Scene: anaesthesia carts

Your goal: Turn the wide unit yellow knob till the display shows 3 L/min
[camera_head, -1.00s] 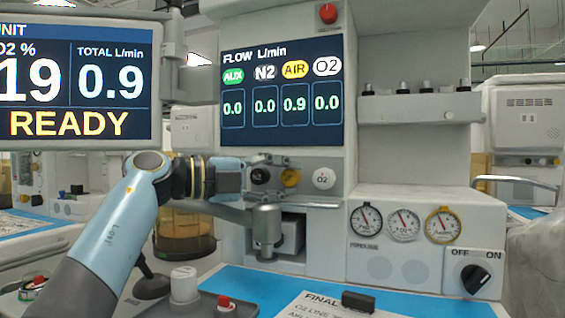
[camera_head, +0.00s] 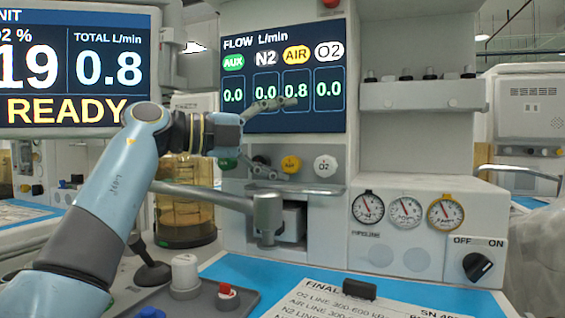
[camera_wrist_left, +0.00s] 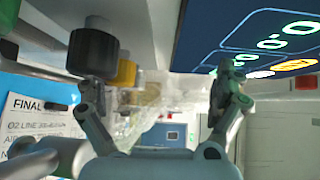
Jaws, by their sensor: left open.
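The yellow knob (camera_head: 290,164) sits on the wide unit below the flow display (camera_head: 240,110). The display reads 0.8 under AIR and 0.0 under AUX, N2 and O2. My left gripper (camera_head: 284,138) is open and empty. One finger is raised across the lower part of the display; the other is low, near the dark N2 knob (camera_head: 261,163) and just left of the yellow knob. In the left wrist view, the black knob (camera_wrist_left: 93,52) and the yellow knob (camera_wrist_left: 125,72) are beside one finger, and the open jaws (camera_wrist_left: 162,78) hold nothing. My right gripper is out of view.
The white O2 knob (camera_head: 325,166) is right of the yellow one. Gauges (camera_head: 405,211) and an OFF/ON switch (camera_head: 478,267) are at right. A left monitor (camera_head: 75,70) shows TOTAL 0.8 and READY. A grey jointed arm (camera_head: 266,215) stands below the knobs.

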